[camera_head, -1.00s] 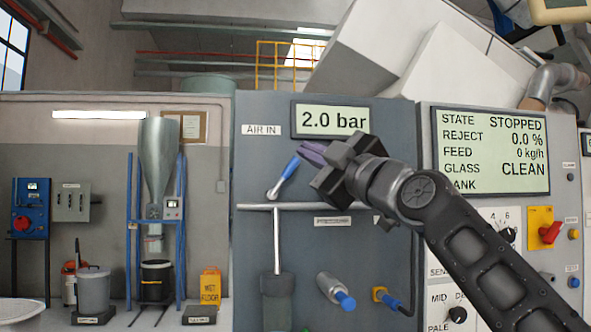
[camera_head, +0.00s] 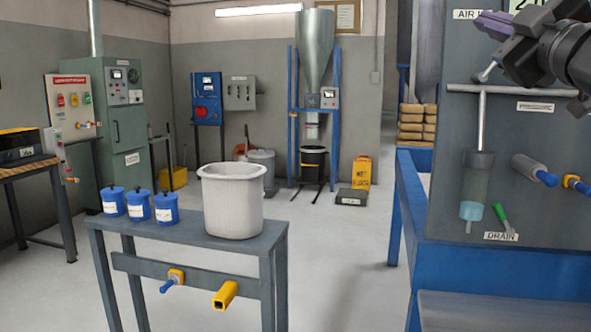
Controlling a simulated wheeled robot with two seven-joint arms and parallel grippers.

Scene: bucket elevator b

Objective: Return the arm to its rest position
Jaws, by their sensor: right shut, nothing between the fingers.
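My right gripper (camera_head: 493,25) is at the upper right, in front of the grey panel (camera_head: 545,80) of the machine. Its purple fingers are shut with nothing between them and point left. The fingertips are close to the AIR IN label (camera_head: 466,14) and the air valve lever (camera_head: 487,72) in the picture; I cannot tell if they touch the lever. The rest of my right arm is mostly cut off by the right edge. My left gripper is not in view.
A grey bench (camera_head: 190,232) in front holds a white bin (camera_head: 233,200) and three blue lidded jars (camera_head: 139,205). The machine's blue frame (camera_head: 480,262) stands at the right. Open floor (camera_head: 345,262) lies between them.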

